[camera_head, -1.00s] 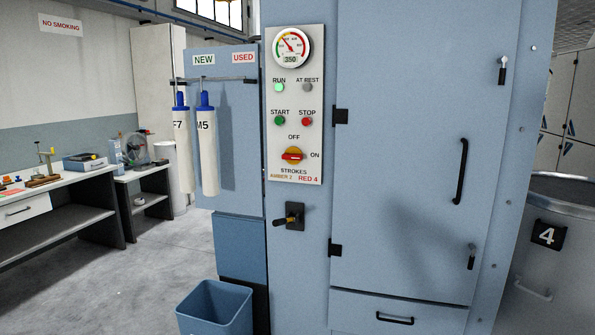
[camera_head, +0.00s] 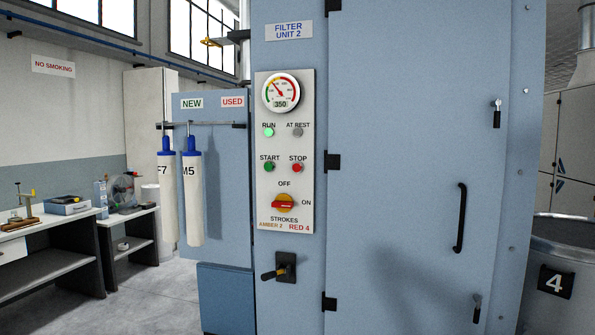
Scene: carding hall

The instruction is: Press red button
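The red STOP button (camera_head: 297,168) is on the pale control panel (camera_head: 284,135) of the blue filter unit (camera_head: 420,150). The green START button (camera_head: 269,167) is just left of it. Above them the green RUN lamp (camera_head: 268,132) is bright and the AT REST lamp (camera_head: 297,132) is grey. Neither of my grippers shows in the view.
Two white filter sleeves (camera_head: 193,200) with blue tops hang on a rail left of the panel. A black latch handle (camera_head: 281,269) sticks out below it. A door handle (camera_head: 461,218) is at right. A grey drum (camera_head: 560,262) marked 4 stands far right. Workbenches (camera_head: 50,250) are at left.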

